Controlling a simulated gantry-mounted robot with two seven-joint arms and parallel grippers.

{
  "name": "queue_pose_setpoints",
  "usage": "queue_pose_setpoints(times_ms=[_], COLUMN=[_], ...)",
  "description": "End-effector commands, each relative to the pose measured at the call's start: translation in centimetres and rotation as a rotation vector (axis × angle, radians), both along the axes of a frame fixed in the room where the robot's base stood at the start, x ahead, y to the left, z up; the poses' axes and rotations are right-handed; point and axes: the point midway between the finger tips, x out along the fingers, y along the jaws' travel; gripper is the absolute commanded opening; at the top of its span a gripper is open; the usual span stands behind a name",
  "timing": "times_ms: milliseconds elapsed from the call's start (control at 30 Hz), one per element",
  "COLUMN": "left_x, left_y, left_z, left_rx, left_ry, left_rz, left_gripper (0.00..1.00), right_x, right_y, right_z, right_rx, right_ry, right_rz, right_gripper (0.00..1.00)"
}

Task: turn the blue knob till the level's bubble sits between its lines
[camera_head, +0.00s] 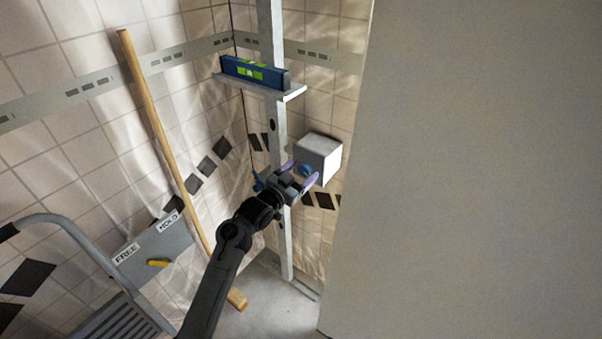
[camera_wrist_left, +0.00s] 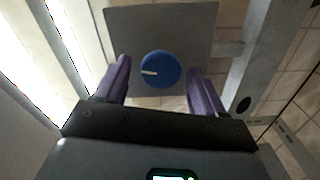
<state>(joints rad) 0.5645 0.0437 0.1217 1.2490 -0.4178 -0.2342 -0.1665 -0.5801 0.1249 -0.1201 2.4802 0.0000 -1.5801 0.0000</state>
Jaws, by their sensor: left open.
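The blue knob (camera_head: 305,170) is on the face of a grey box beside the upright post. In the left wrist view the knob (camera_wrist_left: 160,70) is round, with a white mark pointing left. My left gripper (camera_head: 301,172) is open, its purple fingers on either side of the knob with gaps; in the left wrist view the fingers (camera_wrist_left: 160,85) stand left and right of it. The blue level (camera_head: 255,73) with green windows lies on a grey shelf on the post. Its bubble is too small to make out. My right gripper is not in view.
A wooden pole (camera_head: 160,140) leans against the tiled wall. A grey panel (camera_head: 165,244) with FREE and HOLD labels and a yellow lever (camera_head: 158,263) is at lower left, near a step ladder (camera_head: 110,315). A large plain panel (camera_head: 480,170) fills the right side.

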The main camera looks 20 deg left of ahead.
Motion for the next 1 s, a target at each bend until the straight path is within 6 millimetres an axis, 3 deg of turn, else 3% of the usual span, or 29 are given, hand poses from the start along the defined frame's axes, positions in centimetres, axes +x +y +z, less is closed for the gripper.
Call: queue_pose_setpoints(times_ms=[33, 367, 567, 800, 1000], left_x=[0.0, 0.0, 0.0, 0.0, 0.0], left_y=[0.0, 0.0, 0.0, 0.1, 0.2], left_z=[0.0, 0.0, 0.3, 0.7, 0.2], left_rx=[0.000, 0.000, -0.038, -0.251, -0.412], left_ry=[0.000, 0.000, 0.014, 0.078, 0.121], left_rz=[0.000, 0.000, 0.000, 0.000, 0.001], left_gripper=[0.68, 0.18, 0.16, 0.16, 0.16], right_x=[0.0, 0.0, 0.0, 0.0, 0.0], right_y=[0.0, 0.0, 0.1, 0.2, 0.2], right_z=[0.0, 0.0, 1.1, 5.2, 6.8], right_rx=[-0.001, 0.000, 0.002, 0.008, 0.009], right_ry=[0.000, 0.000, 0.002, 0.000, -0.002], right_rz=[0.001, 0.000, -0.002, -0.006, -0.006], right_gripper=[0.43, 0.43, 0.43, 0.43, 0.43])
